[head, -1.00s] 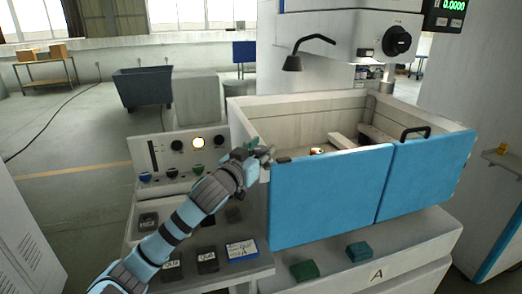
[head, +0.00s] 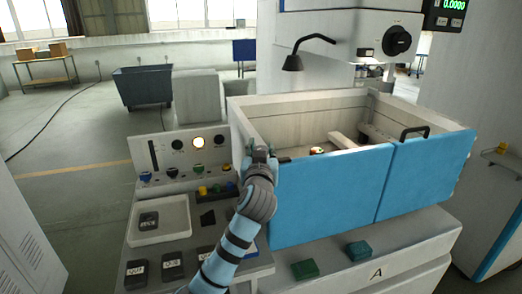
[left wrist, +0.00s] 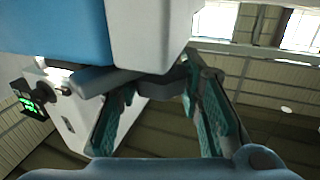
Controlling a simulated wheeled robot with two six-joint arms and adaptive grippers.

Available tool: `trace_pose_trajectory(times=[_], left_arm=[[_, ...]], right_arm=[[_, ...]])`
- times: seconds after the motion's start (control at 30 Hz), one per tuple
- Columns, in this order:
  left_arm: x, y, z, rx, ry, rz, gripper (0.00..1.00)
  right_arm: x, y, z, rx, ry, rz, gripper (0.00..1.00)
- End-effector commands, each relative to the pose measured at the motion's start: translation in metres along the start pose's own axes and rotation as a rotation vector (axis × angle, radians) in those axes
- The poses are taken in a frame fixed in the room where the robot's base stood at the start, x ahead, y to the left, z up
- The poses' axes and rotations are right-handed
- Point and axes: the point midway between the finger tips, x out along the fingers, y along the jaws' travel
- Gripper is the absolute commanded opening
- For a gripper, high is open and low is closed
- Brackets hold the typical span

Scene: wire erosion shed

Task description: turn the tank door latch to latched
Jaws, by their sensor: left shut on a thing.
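The tank door is a blue panel (head: 330,198) on the front of the pale tank. Its latch (head: 284,159) is a small dark piece at the door's top left corner, partly hidden by my gripper. My left gripper (head: 261,154) is at that corner, shut on the latch. In the left wrist view, the grey latch bar (left wrist: 108,79) runs from beside the blue door (left wrist: 50,25) in between the teal-padded fingers of the gripper (left wrist: 163,105). The exact latch angle is hard to tell. My right gripper is not in view.
A second blue panel (head: 425,175) with a dark handle (head: 414,131) is to the right. A control console (head: 180,160) and a white tray (head: 160,235) stand left of the tank. Green blocks (head: 305,269) lie on the ledge below the door.

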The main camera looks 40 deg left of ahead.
Motion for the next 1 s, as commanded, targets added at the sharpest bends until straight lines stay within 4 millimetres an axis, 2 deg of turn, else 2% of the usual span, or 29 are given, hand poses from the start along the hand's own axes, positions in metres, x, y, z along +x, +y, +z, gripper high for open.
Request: trace_pose_trajectory(times=[0.17, 0.6, 1.0], left_arm=[[0.0, 0.003, 0.007, -0.006, -0.005, -0.159, 0.05], [0.001, 0.002, 0.007, 0.0, -0.002, -0.554, 0.06], [0.0, 0.001, 0.003, 0.001, -0.001, -0.756, 0.06]], right_arm=[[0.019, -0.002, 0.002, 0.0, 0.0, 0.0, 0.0], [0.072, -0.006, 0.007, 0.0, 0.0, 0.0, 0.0], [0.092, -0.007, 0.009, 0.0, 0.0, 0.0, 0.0]])
